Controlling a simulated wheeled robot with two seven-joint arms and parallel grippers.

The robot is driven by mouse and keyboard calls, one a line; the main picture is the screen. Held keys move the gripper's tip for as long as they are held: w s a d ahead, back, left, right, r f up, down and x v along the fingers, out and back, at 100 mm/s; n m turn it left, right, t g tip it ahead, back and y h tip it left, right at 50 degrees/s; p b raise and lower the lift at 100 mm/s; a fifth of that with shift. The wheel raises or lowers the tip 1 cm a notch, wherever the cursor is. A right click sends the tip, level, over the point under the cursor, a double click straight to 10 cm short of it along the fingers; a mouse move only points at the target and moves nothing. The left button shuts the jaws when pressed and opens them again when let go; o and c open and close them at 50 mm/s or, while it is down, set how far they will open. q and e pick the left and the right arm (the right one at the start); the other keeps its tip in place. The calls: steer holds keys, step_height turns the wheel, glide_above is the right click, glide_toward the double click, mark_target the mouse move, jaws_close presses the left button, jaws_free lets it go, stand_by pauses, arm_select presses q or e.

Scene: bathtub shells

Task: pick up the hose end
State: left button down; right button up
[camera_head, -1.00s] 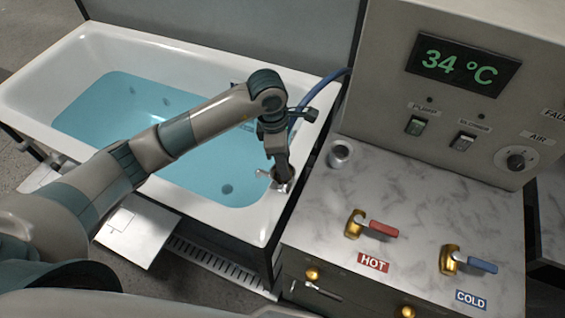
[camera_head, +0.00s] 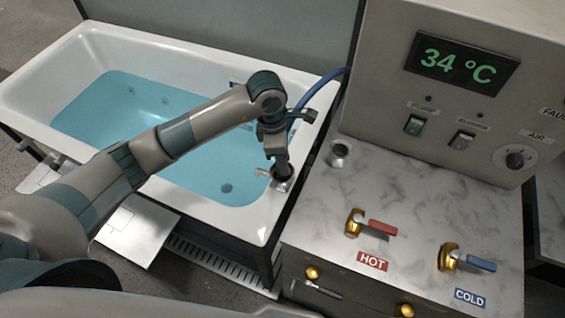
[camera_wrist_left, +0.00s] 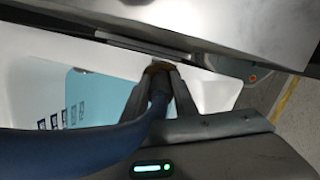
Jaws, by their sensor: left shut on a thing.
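The blue hose (camera_head: 321,90) comes from behind the tub's right end and runs down to my left gripper, partly hidden behind its wrist. In the left wrist view the hose (camera_wrist_left: 75,148) curves in from the left, and its end (camera_wrist_left: 158,80) sits between the two fingers. My left gripper (camera_head: 283,172) is shut on the hose end, low over the tub's right rim beside a small metal fitting. It also shows in the left wrist view (camera_wrist_left: 158,85). The fingers hide part of the hose end. My right gripper is out of view.
The white bathtub (camera_head: 50,62) holds blue water. The marble counter (camera_head: 400,185) to the right bears a round metal fitting (camera_head: 340,153), a red hot lever (camera_head: 382,228) and a blue cold lever (camera_head: 481,264). The control panel (camera_head: 385,80) reads 34 °C.

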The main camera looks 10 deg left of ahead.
arm_select(q)
steer(key=shift+r, duration=0.1)
steer(key=shift+r+b, duration=0.35)
steer(key=shift+r, duration=0.15)
step_height(320, 180, up, 8)
steer(key=b, duration=0.2)
steer(key=shift+f+b, duration=0.25)
steer(key=shift+b, duration=0.1)
steer(key=shift+r, duration=0.65)
